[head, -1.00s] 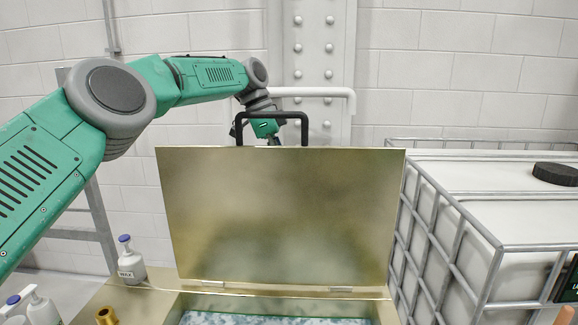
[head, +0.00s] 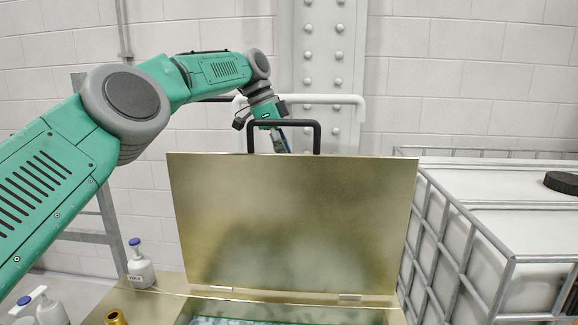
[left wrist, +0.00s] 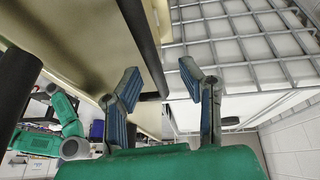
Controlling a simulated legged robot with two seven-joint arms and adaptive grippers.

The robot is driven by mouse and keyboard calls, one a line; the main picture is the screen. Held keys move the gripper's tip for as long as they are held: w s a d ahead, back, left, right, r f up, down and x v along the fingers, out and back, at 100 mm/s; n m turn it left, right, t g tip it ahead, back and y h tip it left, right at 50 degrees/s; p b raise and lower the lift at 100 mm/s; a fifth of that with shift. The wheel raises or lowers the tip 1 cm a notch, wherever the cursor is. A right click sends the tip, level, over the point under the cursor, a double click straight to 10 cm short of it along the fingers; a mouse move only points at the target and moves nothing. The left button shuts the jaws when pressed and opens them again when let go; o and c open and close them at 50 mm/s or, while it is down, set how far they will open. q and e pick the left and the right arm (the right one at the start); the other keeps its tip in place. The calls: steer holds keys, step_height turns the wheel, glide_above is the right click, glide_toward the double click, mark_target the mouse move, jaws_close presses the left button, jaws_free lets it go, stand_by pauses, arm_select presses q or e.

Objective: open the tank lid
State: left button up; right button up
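The brass-coloured tank lid (head: 290,225) stands raised, nearly upright, on hinges at the back of the tank (head: 150,303). Part of the opening shows below it. A black handle (head: 284,122) sits on its top edge. My left gripper (head: 283,143) is beside the handle, with a finger showing through the handle's loop; the lid hides part of it. In the left wrist view my left gripper (left wrist: 160,68) is open, its blue-padded fingers apart. The black handle bar (left wrist: 143,42) runs close by, beyond the gap; contact is unclear. My right gripper is not in view.
A caged white container (head: 490,225) with a black cap (head: 562,182) stands at the right. A riveted column (head: 322,75) and white pipe (head: 340,99) are behind.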

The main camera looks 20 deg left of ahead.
arm_select(q)
steer(key=s+a, duration=0.2)
steer(key=a, duration=0.9)
steer(key=shift+a+r, duration=0.35)
steer(key=shift+r, duration=0.1)
